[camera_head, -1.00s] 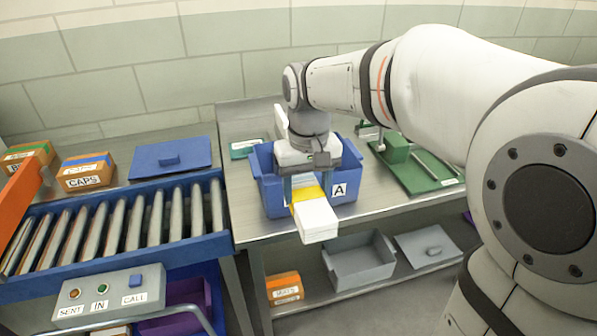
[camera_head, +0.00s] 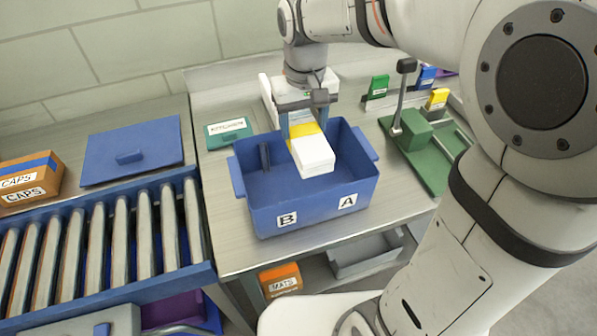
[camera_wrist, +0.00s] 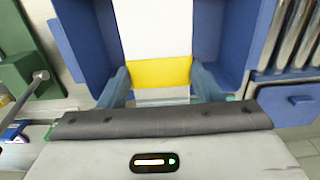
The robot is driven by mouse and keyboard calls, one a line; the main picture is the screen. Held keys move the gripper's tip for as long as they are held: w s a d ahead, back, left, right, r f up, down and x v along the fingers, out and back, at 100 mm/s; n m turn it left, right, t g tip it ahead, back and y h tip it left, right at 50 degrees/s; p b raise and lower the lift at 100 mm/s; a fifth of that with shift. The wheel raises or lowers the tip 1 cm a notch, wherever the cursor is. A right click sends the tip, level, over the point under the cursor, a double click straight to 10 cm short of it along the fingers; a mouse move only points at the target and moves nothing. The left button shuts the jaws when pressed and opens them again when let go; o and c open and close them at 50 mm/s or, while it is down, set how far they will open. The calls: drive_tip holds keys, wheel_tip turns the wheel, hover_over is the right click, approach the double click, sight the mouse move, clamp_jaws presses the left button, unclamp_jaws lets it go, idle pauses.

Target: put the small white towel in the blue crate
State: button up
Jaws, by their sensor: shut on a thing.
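The small white towel is a folded white block (camera_head: 314,156) with a yellow band around one end. My gripper (camera_head: 304,128) is shut on it at the banded end. In the head view the towel is held over the opening of the blue crate (camera_head: 318,212), which stands on the metal table with labels B and A on its front. In the wrist view the towel (camera_wrist: 155,28) and its yellow band lie between the two fingers, with blue crate walls (camera_wrist: 80,35) on both sides. How far the towel is above the crate floor is hard to tell.
A blue lid (camera_head: 132,150) lies left beyond the roller conveyor (camera_head: 110,240). A green fixture (camera_head: 425,150) with an upright lever stands right of the crate. A teal box (camera_head: 228,132) lies behind left. A grey bin (camera_head: 365,255) is on the shelf below.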

sight(303, 130)
wheel_tip(303, 130, down, 15)
drive_tip(key=shift+s+a+f+p, duration=0.1)
drive_tip(key=shift+s+f+p, duration=0.1)
drive_tip(key=shift+p, duration=0.1)
drive_tip(key=shift+f, duration=0.25)
drive_tip(key=o, duration=1.1)
drive_tip(key=shift+r, duration=0.1)
wheel_tip(303, 130, up, 12)
drive_tip(key=shift+r+b, duration=0.15)
drive_tip(key=shift+b, duration=0.2)
drive_tip(key=s+d+r+m+t, duration=0.2)
drive_tip(key=s+d+m+t, duration=0.1)
drive_tip(key=s+d, duration=0.8)
drive_tip(key=shift+s+d, duration=0.4)
drive_tip(key=shift+s, duration=0.35)
